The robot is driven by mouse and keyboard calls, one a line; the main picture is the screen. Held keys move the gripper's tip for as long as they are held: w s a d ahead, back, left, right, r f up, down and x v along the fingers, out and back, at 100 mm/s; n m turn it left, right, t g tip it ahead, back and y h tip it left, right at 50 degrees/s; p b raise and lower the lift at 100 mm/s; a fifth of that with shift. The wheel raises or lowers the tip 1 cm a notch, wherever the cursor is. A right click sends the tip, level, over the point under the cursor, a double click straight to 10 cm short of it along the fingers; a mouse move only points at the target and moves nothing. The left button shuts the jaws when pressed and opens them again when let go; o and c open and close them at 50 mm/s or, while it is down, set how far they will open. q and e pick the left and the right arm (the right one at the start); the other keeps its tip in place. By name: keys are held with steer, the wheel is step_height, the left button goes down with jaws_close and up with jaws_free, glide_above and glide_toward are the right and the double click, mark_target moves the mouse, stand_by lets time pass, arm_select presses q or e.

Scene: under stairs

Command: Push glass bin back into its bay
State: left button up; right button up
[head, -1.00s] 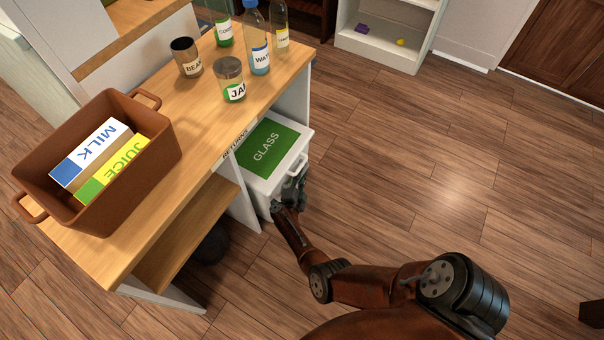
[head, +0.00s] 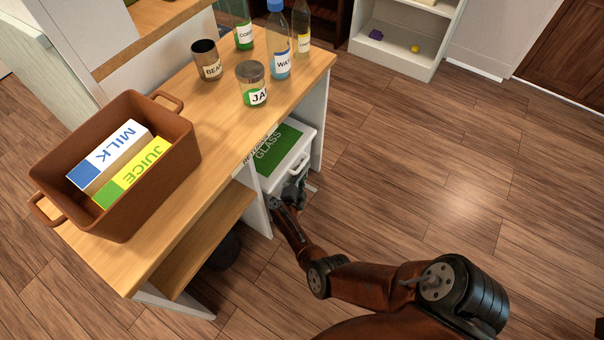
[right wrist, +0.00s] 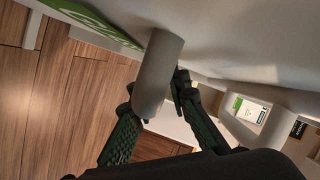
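The glass bin (head: 285,178) is a white drawer-like bin with a green top panel marked GLASS. It sits mostly inside its bay under the counter; its front part sticks out, and the counter edge hides part of the panel. My right gripper (head: 286,196) is at the bin's front handle. In the right wrist view, the pale handle bar (right wrist: 158,75) lies between the dark fingers of my right gripper (right wrist: 157,90), which look closed on it. My left gripper is not in view.
A low white shelf (head: 392,55) stands at the back. The wood floor right of the bin is clear.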

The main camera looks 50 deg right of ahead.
mark_target(302, 152)
steer(key=o, duration=0.4)
steer(key=shift+w+r, duration=0.15)
steer(key=r, duration=0.9)
steer(key=shift+w+a+r, duration=0.1)
steer(key=shift+w+r, duration=0.1)
steer(key=shift+r, duration=0.15)
steer(key=shift+s+r, duration=0.15)
steer(key=shift+s, duration=0.05)
steer(key=shift+s, duration=0.1)
